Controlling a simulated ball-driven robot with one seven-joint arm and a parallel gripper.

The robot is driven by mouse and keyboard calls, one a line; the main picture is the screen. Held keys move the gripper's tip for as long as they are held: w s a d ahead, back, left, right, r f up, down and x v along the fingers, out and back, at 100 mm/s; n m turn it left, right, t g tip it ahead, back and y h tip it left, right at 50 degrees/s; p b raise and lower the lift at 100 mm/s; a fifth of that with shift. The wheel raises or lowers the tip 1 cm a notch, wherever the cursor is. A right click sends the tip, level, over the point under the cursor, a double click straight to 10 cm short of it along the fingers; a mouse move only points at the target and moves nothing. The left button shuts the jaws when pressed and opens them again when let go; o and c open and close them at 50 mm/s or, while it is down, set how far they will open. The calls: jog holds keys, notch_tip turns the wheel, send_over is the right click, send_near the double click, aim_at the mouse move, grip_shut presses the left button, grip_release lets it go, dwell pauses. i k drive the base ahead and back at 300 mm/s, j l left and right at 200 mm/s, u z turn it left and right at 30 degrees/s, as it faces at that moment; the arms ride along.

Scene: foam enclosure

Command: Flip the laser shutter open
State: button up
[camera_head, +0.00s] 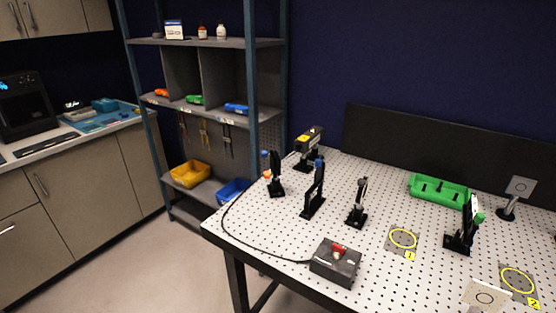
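A black control box (336,263) with a red switch or cover (338,248) on top sits near the front left edge of the perforated optical table. A black cable (226,222) runs from it in a curve towards a small black mount (274,183) with orange and blue parts at the table's back left. A black laser-like unit (309,150) with a yellow label stands behind that mount. I cannot tell for sure which of these is the shutter, or how the red switch is set. My gripper is not in view.
The optical table (380,190) also holds black optic mounts (314,193) (357,205) (463,232), a green tray (440,191) and yellow-ringed spots (403,238) (517,279). A white square plate (486,297) shows at the bottom edge. Shelving (209,42) stands behind left; floor (150,260) in front is clear.

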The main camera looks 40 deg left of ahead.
aim_at(318, 173)
jog(key=u, duration=0.95)
jog(key=i+j+z, duration=0.1)
jog(key=i+j, duration=0.75)
